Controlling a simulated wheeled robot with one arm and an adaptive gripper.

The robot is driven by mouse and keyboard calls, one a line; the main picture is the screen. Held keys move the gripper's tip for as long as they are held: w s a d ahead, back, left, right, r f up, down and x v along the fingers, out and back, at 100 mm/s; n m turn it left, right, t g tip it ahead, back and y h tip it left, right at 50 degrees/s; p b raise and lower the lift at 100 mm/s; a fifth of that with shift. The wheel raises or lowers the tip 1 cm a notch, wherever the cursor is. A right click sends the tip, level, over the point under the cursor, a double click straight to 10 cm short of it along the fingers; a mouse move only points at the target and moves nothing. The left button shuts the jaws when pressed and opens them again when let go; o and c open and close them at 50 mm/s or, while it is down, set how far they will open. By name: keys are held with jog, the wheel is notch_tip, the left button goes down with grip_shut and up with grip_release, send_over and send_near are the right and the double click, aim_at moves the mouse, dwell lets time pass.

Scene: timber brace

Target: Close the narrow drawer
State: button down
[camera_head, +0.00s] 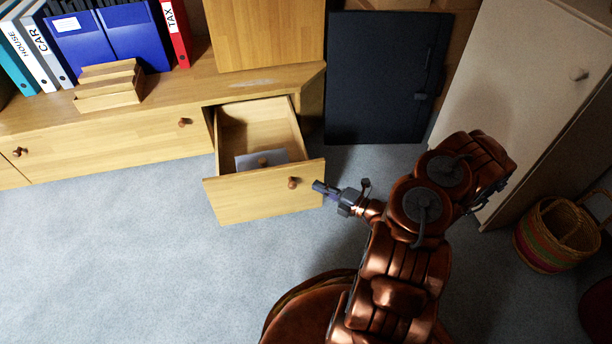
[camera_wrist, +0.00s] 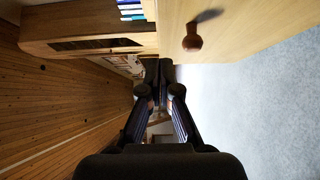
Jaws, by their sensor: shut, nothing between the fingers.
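The narrow drawer (camera_head: 257,200) of the low wooden cabinet is pulled well out, in the middle of the head view. A round brown knob (camera_head: 293,183) sits on its front, which also shows at the upper right of the wrist view (camera_wrist: 245,25) with the knob (camera_wrist: 192,40). A flat grey item (camera_head: 262,159) lies inside. My gripper (camera_head: 320,187) is shut and empty by the right end of the drawer front, close to the knob. I cannot tell whether it touches the front. In the wrist view my fingers (camera_wrist: 158,88) point forward, with the knob above them.
The wide closed drawer (camera_head: 105,155) is at the left. Binders (camera_head: 110,35) and a wooden organizer (camera_head: 108,86) stand on the cabinet. A dark flat case (camera_head: 382,80) leans behind; a pale cabinet (camera_head: 525,80) and striped basket (camera_head: 555,235) are right. Carpet (camera_head: 110,260) is clear at left.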

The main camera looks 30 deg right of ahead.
aim_at(296, 167)
jog(key=w+b, duration=0.1)
jog(key=w, duration=0.2)
jog(key=w+a+b, duration=0.1)
jog(key=w+b, duration=0.1)
jog(key=w, duration=0.1)
jog(key=shift+w+a+f, duration=0.1)
jog(key=shift+w+a, duration=0.05)
jog(key=shift+w, duration=0.55)
jog(key=shift+d, duration=0.2)
